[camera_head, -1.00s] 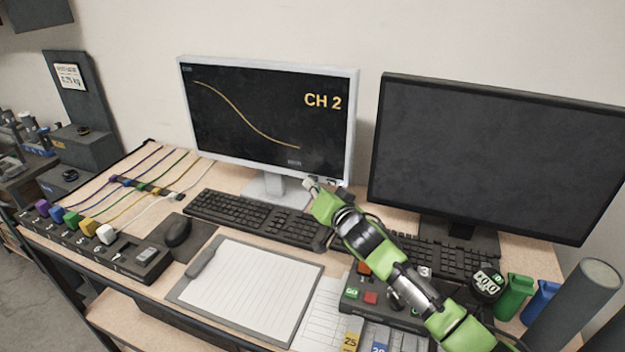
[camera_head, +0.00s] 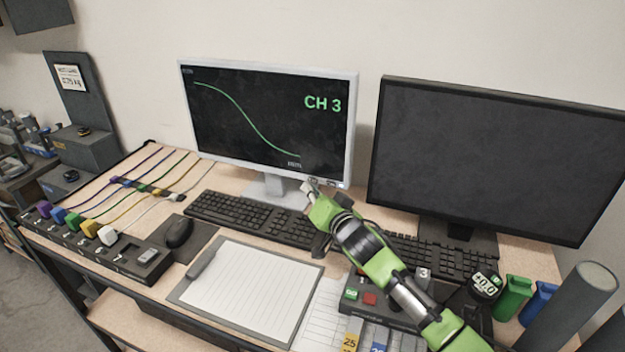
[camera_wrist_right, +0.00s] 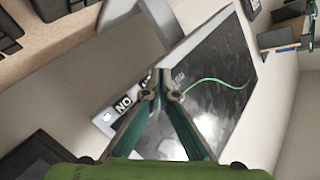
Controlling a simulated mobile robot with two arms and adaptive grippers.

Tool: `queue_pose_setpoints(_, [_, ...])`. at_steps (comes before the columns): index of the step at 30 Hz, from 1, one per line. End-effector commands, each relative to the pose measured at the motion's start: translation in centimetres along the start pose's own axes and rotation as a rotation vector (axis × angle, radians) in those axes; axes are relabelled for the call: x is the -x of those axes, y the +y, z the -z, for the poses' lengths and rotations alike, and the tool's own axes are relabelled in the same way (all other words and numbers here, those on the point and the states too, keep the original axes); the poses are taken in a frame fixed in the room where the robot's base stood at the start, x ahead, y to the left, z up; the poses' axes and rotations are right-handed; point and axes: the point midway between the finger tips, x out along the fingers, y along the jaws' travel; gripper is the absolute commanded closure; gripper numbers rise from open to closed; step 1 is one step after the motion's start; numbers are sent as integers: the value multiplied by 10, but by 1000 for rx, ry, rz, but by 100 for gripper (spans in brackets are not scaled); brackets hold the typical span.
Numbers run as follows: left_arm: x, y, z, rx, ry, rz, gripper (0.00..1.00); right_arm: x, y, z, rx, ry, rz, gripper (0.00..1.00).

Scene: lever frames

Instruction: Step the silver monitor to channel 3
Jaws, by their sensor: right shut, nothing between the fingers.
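The silver monitor (camera_head: 268,115) stands at the back of the desk, left of centre. Its screen reads CH 3 with a green falling curve. Small buttons (camera_head: 328,183) sit along its lower right bezel. My right gripper (camera_head: 308,187) is shut and empty, its tips at or just in front of that bezel edge; I cannot tell whether they touch. In the right wrist view the shut fingertips (camera_wrist_right: 162,90) overlap the monitor's bezel, beside a dark label (camera_wrist_right: 124,103) and a small light button. The green curve shows on the screen (camera_wrist_right: 210,105). My left gripper is out of view.
A dark monitor (camera_head: 490,155) stands to the right, its screen blank. A keyboard (camera_head: 255,218), a mouse (camera_head: 179,232) and a clipboard (camera_head: 245,290) lie in front. A control box (camera_head: 370,300) is under my right arm. A power strip (camera_head: 100,250) with coloured plugs is at left.

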Motion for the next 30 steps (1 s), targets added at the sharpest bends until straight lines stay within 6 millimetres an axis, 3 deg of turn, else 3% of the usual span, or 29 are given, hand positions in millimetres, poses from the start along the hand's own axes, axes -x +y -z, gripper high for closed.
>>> queue_pose_setpoints(8, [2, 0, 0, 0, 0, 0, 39, 2, -2, -2, -1, -1, 0, 100])
queue_pose_setpoints(21, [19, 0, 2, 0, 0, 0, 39, 31, -23, -23, -2, -2, 0, 100])
queue_pose_setpoints(30, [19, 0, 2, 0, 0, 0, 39, 35, -25, -26, 0, 0, -1, 100])
